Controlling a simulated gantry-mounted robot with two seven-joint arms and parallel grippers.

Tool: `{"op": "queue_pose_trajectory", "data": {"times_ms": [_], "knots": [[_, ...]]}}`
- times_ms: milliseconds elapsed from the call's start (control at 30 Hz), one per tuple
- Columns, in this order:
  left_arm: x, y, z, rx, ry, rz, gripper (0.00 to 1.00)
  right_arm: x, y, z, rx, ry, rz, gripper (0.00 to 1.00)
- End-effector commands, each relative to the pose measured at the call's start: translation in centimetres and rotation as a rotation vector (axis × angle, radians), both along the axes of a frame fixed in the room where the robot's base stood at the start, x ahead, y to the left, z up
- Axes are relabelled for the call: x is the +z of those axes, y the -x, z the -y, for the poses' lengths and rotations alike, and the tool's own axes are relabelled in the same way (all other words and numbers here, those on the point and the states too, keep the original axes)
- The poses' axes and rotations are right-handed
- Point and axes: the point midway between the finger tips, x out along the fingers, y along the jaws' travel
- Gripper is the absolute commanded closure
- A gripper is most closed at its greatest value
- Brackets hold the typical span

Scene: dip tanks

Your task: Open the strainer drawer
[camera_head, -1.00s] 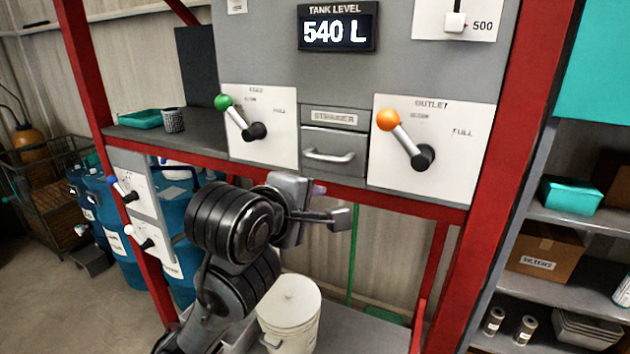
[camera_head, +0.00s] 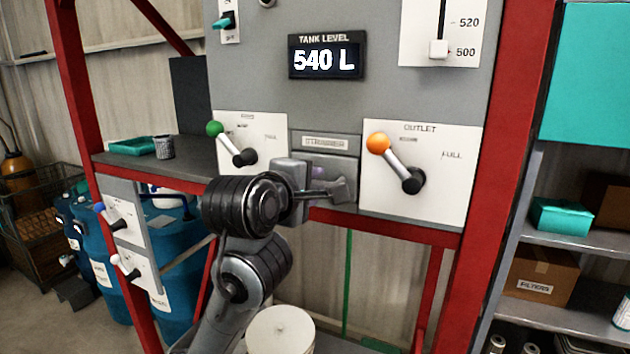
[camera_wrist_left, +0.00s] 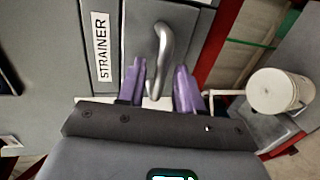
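The strainer drawer (camera_head: 328,166) is a grey front below a STRAINER label (camera_head: 325,142), between the green-knobbed and orange-knobbed lever panels. It looks shut. My left gripper (camera_head: 342,190) is in front of it and hides its handle in the head view. In the left wrist view, the curved metal handle (camera_wrist_left: 162,50) runs down between the purple fingers of my left gripper (camera_wrist_left: 160,82). The fingers are open, one on each side of the handle, with a visible gap on each side. My right gripper is in neither view.
The orange-knobbed outlet lever (camera_head: 395,163) is close on the right, the green-knobbed lever (camera_head: 232,144) on the left. A red frame beam (camera_head: 400,222) runs below the drawer. A white bucket (camera_head: 280,330) stands lower down.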

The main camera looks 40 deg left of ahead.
Motion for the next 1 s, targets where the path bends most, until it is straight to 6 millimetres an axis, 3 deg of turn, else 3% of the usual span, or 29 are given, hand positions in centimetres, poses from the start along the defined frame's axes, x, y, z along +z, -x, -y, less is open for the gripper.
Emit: {"op": "queue_pose_trajectory", "data": {"times_ms": [200, 533, 767, 1000], "knots": [[-0.4, -1.4, -0.4, 0.000, 0.002, -0.002, 0.65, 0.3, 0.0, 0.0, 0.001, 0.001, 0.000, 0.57], [-0.4, -1.6, -0.5, 0.000, 0.000, 0.000, 0.65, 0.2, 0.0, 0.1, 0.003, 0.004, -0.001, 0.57], [-0.4, -1.6, -0.5, 0.000, 0.000, 0.000, 1.00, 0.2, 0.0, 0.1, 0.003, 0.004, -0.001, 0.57], [-0.4, -1.6, -0.5, 0.000, 0.000, 0.000, 1.00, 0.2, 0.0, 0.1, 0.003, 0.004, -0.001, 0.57]]}}
